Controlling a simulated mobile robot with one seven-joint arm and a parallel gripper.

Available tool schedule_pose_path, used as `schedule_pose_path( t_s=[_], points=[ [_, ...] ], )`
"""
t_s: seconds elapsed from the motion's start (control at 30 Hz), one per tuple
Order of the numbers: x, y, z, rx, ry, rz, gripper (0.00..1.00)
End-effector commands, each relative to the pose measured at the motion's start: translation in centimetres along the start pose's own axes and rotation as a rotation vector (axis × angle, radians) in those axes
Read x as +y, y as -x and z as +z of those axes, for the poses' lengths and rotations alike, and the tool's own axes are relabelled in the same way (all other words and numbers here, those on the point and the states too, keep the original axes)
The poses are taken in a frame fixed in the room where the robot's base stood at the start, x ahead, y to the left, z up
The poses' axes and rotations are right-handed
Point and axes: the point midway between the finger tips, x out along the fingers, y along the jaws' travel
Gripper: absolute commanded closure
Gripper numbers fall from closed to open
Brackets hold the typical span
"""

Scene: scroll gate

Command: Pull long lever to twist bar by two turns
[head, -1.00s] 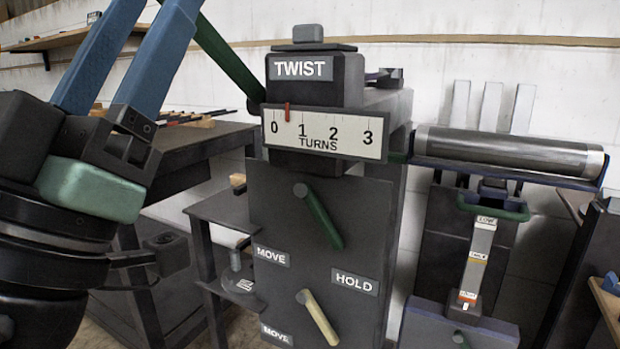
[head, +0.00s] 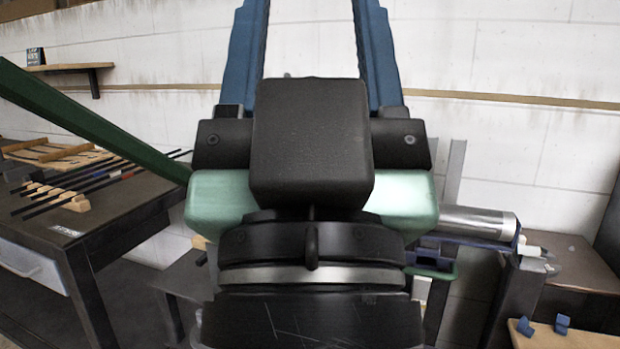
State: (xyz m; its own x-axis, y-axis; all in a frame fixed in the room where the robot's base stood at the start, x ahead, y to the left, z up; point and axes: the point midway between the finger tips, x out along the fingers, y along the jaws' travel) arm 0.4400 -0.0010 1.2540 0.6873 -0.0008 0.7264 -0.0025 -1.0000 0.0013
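The long dark green lever (head: 95,125) slants from the upper left edge down to the right, where its lower end passes behind my gripper. My gripper (head: 312,25) fills the middle of the head view, with a pale green body and two blue fingers pointing up. The fingers stand well apart with only wall seen between them, and their tips are cut off by the top edge. The lever is left of the fingers, and I see no grip on it. The twist machine, its turns scale and the bar are hidden behind my gripper.
A dark workbench (head: 115,225) with dark rods on wooden racks stands at the left. A steel roller (head: 480,222) is at the right. Blue pieces (head: 562,324) lie on a wooden surface at the lower right. A wall shelf (head: 70,67) is at the upper left.

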Motion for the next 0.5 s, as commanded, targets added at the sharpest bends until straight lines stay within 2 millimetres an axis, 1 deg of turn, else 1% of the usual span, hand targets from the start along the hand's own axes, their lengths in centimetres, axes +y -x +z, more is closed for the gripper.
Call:
schedule_pose_path(
  t_s=[0.03,0.5],
  points=[
    [0.0,-2.5,-2.3,0.000,-0.001,-0.001,0.43],
    [-0.1,-13.3,-12.5,-0.001,-0.002,-0.002,0.43]
  ],
)
